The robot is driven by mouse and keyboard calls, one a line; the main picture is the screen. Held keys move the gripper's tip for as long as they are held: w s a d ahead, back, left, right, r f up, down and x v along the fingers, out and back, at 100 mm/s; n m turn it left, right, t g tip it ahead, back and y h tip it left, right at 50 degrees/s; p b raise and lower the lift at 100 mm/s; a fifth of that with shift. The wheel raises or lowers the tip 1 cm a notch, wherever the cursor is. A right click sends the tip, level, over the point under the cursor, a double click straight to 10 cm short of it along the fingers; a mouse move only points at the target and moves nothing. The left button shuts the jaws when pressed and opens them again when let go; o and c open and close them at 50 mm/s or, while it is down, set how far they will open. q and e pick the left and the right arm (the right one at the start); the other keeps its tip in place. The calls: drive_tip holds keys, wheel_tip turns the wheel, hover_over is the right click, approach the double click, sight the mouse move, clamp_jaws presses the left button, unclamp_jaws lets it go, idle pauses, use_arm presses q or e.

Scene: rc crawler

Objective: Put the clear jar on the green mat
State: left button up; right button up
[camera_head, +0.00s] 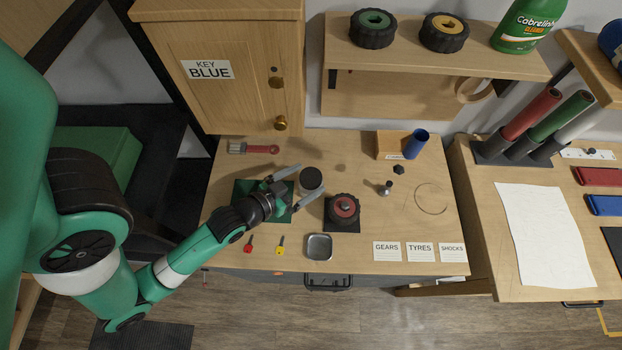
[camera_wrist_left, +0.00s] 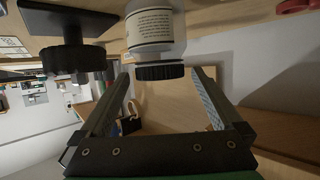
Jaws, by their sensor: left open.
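The clear jar (camera_head: 312,178) stands upright on the workbench, just right of the green mat (camera_head: 243,187), with a dark lid on top. The jar also shows in the left wrist view (camera_wrist_left: 150,27), upside down in that picture, with a printed label and black lid. The green mat lies flat, partly hidden under my left gripper. My left gripper (camera_head: 309,187) is open, its fingers pointing right, one on each side of the jar in the head view. In the wrist view the jar is between and beyond the fingertips, apart from them. My right gripper is out of view.
A tyre (camera_head: 344,207) on a dark mat stands close right of the jar. A metal tray (camera_head: 319,247), a red key (camera_head: 248,243) and a yellow key (camera_head: 280,245) lie in front. A red-handled brush (camera_head: 255,149) lies behind. A cabinet (camera_head: 222,75) rises at the back left.

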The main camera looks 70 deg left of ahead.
sight(318, 173)
use_arm(q)
drive_tip(key=x, duration=0.5)
drive_tip(key=shift+w+a+f, duration=0.1)
drive_tip(key=shift+w+a, duration=0.05)
drive_tip(key=shift+w, duration=0.15)
drive_tip(key=shift+c, duration=0.2)
drive_tip(key=c, duration=1.5)
drive_tip(key=shift+p, duration=0.35)
